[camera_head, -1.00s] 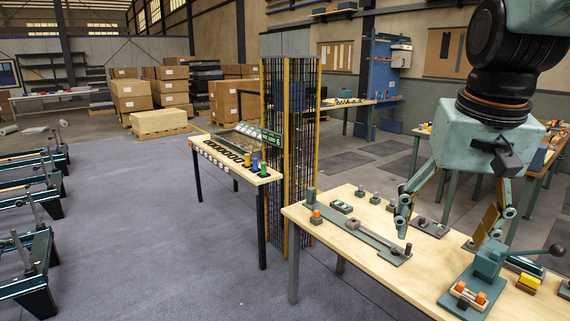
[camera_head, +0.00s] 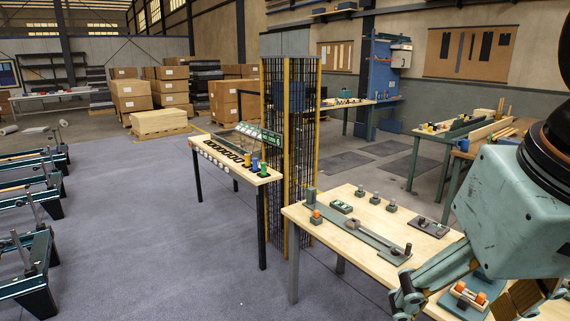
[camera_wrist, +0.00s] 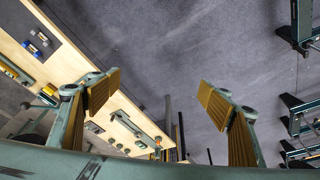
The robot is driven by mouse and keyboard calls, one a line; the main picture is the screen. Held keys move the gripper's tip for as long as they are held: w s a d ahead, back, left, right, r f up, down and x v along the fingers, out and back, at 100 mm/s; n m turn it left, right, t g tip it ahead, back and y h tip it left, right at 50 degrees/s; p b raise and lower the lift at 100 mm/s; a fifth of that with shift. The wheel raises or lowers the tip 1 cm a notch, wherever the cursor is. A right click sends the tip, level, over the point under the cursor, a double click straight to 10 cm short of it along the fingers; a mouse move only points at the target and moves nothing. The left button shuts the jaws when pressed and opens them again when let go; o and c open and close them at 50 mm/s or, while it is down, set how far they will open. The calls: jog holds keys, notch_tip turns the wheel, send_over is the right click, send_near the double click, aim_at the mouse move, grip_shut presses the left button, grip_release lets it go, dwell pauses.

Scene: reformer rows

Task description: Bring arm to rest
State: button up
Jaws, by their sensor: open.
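My gripper (camera_head: 470,300) is at the lower right of the head view, in front of the near wooden workbench (camera_head: 345,228). Its teal housing and part of my arm cover the bench's right part. In the wrist view my gripper (camera_wrist: 160,95) has its two yellow-padded fingers wide apart, with nothing between them. Grey floor and the bench edge show beyond the fingers.
The near bench carries a long grey-green fixture (camera_head: 350,228), small knobbed parts and a holder with orange rollers (camera_head: 468,294). A narrow table (camera_head: 232,168) with coloured cylinders and a mesh partition (camera_head: 290,150) stand behind. Floor at left centre (camera_head: 160,230) is clear; reformer frames (camera_head: 28,270) line the left.

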jog(key=shift+s+a+f+n, duration=0.1)
jog(key=shift+s+a+f, duration=0.1)
jog(key=shift+s, duration=0.4)
jog(key=shift+s+a+f+n, duration=0.1)
jog(key=shift+s+f, duration=0.1)
jog(key=shift+s, duration=0.4)
jog(key=shift+s+a+f+n, duration=0.1)
jog(key=shift+s+a+f, duration=0.1)
jog(key=shift+s, duration=0.4)
jog(key=shift+d+f, duration=0.1)
jog(key=shift+f, duration=0.05)
